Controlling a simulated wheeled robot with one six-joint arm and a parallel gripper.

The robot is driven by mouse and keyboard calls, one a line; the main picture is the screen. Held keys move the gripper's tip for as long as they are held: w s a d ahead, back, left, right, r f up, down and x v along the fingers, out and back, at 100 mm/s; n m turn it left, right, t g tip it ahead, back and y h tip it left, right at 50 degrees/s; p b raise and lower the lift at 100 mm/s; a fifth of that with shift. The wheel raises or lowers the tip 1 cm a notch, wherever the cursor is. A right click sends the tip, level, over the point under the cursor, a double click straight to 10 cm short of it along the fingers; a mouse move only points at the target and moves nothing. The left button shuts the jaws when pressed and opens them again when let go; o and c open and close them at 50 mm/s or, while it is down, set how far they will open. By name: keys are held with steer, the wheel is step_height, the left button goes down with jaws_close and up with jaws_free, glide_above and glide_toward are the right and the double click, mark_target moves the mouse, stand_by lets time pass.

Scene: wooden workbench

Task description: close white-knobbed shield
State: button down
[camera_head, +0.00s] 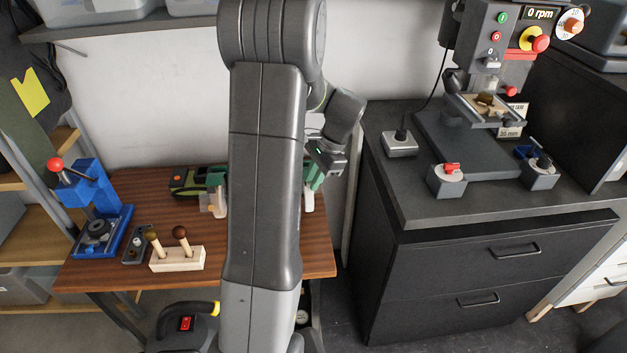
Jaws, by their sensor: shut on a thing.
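A green and black machine (186,182) stands at the back of the wooden bench, its middle hidden behind my arm. Another green part (316,176) shows to the right of my arm, with a pale upright piece (308,199) below it. A pale, see-through piece (214,201) sits at the machine's left front. My gripper (322,168) is at the right green part, pointing down, and is shut on what appears to be the shield there. The white knob is too small or hidden to make out, and the shield's angle cannot be told.
A blue press with a red knob (55,165) and a wooden block with two handled tools (178,259) stand on the bench's left. A drill press (476,140) stands on the dark cabinet (500,262) at right. The bench's front right is clear.

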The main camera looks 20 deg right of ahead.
steer(key=t+b, duration=0.1)
steer(key=b, duration=0.1)
steer(key=s+f+t+b, duration=0.1)
steer(key=b, duration=0.1)
steer(key=f+t+b, duration=0.1)
steer(key=b, duration=0.1)
steer(key=shift+s+a+f+n+t+h+b, duration=0.15)
steer(key=shift+s+f+n+t+h+b, duration=0.15)
steer(key=shift+s+h+b, duration=0.1)
steer(key=f+t+b, duration=0.1)
steer(key=t+b, duration=0.1)
steer(key=b, duration=0.6)
steer(key=f+n+t+h+b, duration=0.1)
steer(key=f+t+b, duration=0.1)
steer(key=b, duration=0.6)
steer(key=s+f+t+b, duration=0.1)
steer(key=t+b, duration=0.3)
steer(key=b, duration=0.4)
steer(key=shift+a+f+n+b, duration=0.2)
steer(key=shift+f+n+b, duration=0.2)
steer(key=shift+f, duration=0.05)
steer(key=shift+w+t+b, duration=0.1)
steer(key=shift+t+b, duration=0.3)
steer(key=shift+b, duration=0.55)
steer(key=c, duration=1.3)
jaws_free()
steer(key=shift+r, duration=0.1)
steer(key=shift+c, duration=0.2)
